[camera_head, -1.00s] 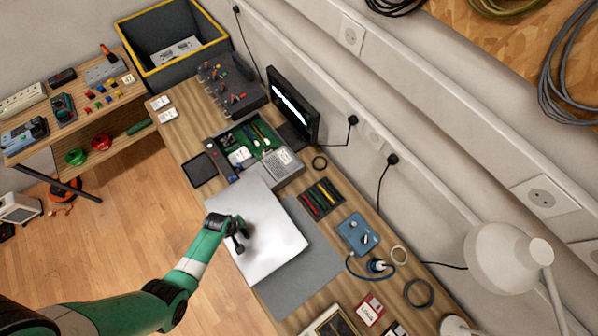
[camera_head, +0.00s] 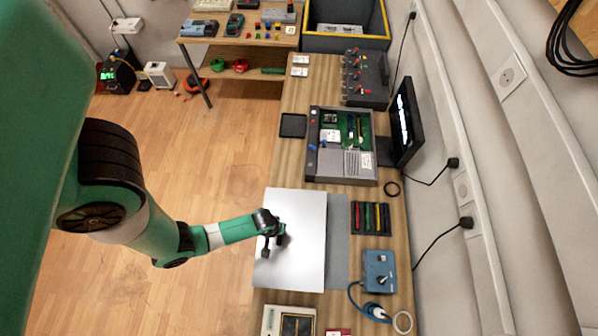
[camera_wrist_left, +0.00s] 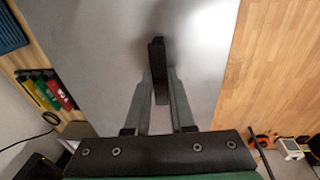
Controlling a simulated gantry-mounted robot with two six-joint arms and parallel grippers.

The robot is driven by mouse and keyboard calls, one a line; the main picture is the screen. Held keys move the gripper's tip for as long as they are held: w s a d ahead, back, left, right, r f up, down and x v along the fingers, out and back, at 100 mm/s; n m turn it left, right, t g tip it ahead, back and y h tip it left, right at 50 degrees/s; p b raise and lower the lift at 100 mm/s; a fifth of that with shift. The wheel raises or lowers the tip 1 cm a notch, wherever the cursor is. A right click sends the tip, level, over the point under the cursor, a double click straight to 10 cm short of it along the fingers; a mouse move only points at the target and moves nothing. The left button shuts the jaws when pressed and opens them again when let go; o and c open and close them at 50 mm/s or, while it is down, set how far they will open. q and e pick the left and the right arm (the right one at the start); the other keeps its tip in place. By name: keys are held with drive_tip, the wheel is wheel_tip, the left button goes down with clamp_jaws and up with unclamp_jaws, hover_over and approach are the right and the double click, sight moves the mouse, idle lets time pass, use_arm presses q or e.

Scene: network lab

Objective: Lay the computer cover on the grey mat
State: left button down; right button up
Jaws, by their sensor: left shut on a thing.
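The computer cover (camera_head: 308,215) is a flat silver panel, roughly level over the table. Its left edge lies around the table's front edge. The grey mat (camera_head: 338,245) shows as a strip along the cover's right side; the rest is hidden beneath the cover. I cannot tell whether the cover touches the mat. My left gripper (camera_head: 271,243) is over the cover's left half. In the left wrist view the gripper (camera_wrist_left: 158,88) is shut on a black handle (camera_wrist_left: 157,58) standing on the cover (camera_wrist_left: 100,60). My right gripper is not in view.
The opened computer (camera_head: 345,166) lies beyond the cover, with a small gap between them. A tray of coloured tools (camera_head: 370,218) and a blue box (camera_head: 379,271) stand right of the mat.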

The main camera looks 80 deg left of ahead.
sight(294, 230)
use_arm(q)
drive_tip(key=w+f+b, duration=0.1)
drive_tip(key=f, duration=0.1)
drive_tip(key=w+f+b, duration=0.1)
drive_tip(key=w+b, duration=0.1)
drive_tip(key=w+f+b, duration=0.1)
drive_tip(key=w+f, duration=0.1)
drive_tip(key=shift+a+f+b, duration=0.3)
drive_tip(key=shift+a+f, duration=0.05)
drive_tip(key=shift+a, duration=0.05)
drive_tip(key=shift+w+f, duration=0.2)
drive_tip(key=shift+w, duration=0.2)
drive_tip(key=f+b, duration=0.4)
drive_tip(key=shift+w+a, duration=0.1)
drive_tip(key=shift+w, duration=0.3)
drive_tip(key=shift+r, duration=0.15)
drive_tip(key=c, duration=0.8)
unclamp_jaws()
drive_tip(key=shift+o, duration=0.2)
